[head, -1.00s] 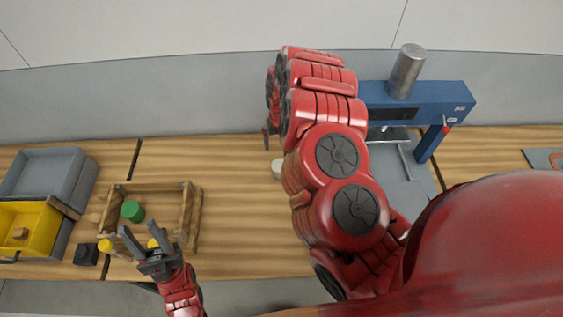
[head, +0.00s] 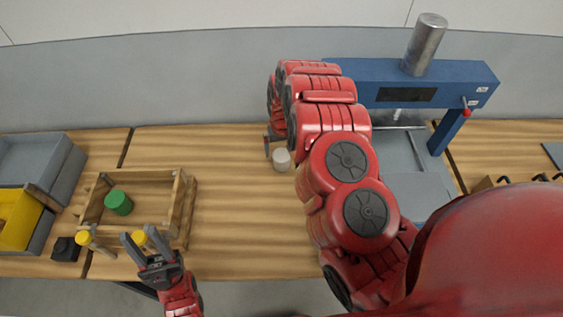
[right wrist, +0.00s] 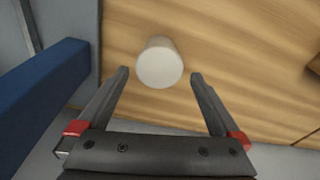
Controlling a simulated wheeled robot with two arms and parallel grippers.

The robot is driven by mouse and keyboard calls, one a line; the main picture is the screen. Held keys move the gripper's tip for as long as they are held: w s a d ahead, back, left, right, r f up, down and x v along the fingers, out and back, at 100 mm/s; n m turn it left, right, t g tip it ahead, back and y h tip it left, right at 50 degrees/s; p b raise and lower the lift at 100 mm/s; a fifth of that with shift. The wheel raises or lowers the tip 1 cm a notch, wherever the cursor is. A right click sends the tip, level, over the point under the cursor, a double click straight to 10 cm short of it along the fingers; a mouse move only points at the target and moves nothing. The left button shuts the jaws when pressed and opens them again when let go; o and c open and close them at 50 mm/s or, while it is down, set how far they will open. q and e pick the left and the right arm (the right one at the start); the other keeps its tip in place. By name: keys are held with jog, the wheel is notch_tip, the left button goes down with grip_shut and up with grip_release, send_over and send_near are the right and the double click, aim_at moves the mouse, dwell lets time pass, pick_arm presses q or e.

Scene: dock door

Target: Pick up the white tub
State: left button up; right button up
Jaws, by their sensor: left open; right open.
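The white tub (head: 281,160) stands on the wooden bench, just left of my right arm in the head view. In the right wrist view the white tub (right wrist: 160,64) lies ahead of the fingertips, roughly midway between them. My right gripper (right wrist: 160,76) is open and empty, with a finger towards either side of the tub and no visible contact. In the head view, my right arm hides most of that gripper; one finger shows beside the tub. My left gripper (head: 145,242) is open and empty near the wooden tray's front edge.
A wooden tray (head: 184,200) holds a green cylinder (head: 118,202). Yellow-topped pieces (head: 83,238) and a black block (head: 66,249) are nearby. Grey and yellow bins (head: 40,160) stand at left. A blue press (head: 450,82) stands behind my right arm. The bench's middle is clear.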

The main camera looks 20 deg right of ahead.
aim_at(282, 155)
jog(key=shift+s+f, duration=0.1)
jog(key=shift+f, duration=0.2)
notch_tip(282, 155, down, 3)
jog(key=shift+d+r+p, duration=0.1)
jog(key=shift+p, duration=0.8)
jog(key=shift+f, duration=0.75)
jog(key=shift+c, duration=0.3)
jog(key=c, duration=1.3)
jog(key=shift+r, duration=0.1)
